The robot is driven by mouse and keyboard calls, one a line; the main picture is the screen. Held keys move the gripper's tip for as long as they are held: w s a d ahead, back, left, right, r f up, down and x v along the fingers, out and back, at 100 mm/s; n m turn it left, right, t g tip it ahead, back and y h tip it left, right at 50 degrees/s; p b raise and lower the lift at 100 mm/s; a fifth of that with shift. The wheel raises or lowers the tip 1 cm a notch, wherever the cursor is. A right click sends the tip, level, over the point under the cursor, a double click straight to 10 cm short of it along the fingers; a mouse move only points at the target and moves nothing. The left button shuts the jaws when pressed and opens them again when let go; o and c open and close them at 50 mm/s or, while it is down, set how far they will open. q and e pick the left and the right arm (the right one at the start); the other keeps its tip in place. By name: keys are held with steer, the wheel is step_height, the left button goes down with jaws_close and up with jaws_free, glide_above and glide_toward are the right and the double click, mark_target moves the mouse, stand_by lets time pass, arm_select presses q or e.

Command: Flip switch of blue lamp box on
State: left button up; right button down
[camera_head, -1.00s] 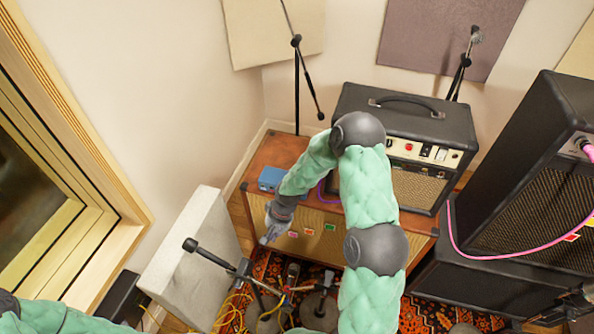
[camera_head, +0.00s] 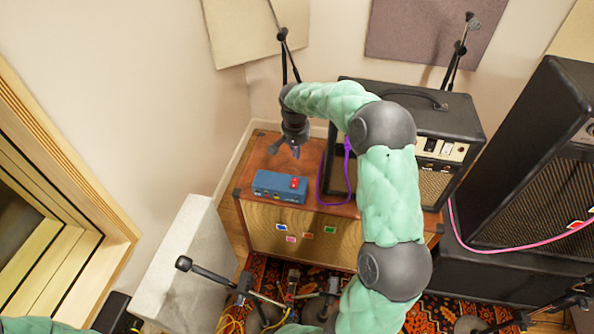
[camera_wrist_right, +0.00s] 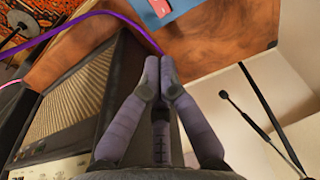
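The blue lamp box (camera_head: 280,186) stands on the left part of the brown wooden cabinet top (camera_head: 303,158). Its red switch (camera_head: 294,182) is on the right part of its top; I cannot tell its position. In the right wrist view, part of the blue box (camera_wrist_right: 183,6) and red switch (camera_wrist_right: 160,7) show at the top edge. My right gripper (camera_head: 284,152) is above and behind the box, apart from it. In the right wrist view, its fingertips (camera_wrist_right: 159,61) are together with nothing between them. My left gripper is out of view.
A black amplifier (camera_head: 412,108) stands on the cabinet, right of the box, partly hidden by my right arm. A purple cable (camera_head: 321,180) lies between them. A microphone stand (camera_head: 286,60) rises behind my right gripper. A light grey panel (camera_head: 180,265) stands front left.

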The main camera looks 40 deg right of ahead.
mark_target(298, 180)
steer(key=f+b, duration=0.1)
steer(key=f, duration=0.3)
steer(key=d+f+b, duration=0.1)
steer(key=f+b, duration=0.1)
steer(key=f, duration=0.3)
steer(key=w+f+b, duration=0.1)
steer(key=f+b, duration=0.1)
steer(key=f, duration=0.2)
steer(key=shift+d+f, duration=0.15)
steer(key=shift+f, duration=0.25)
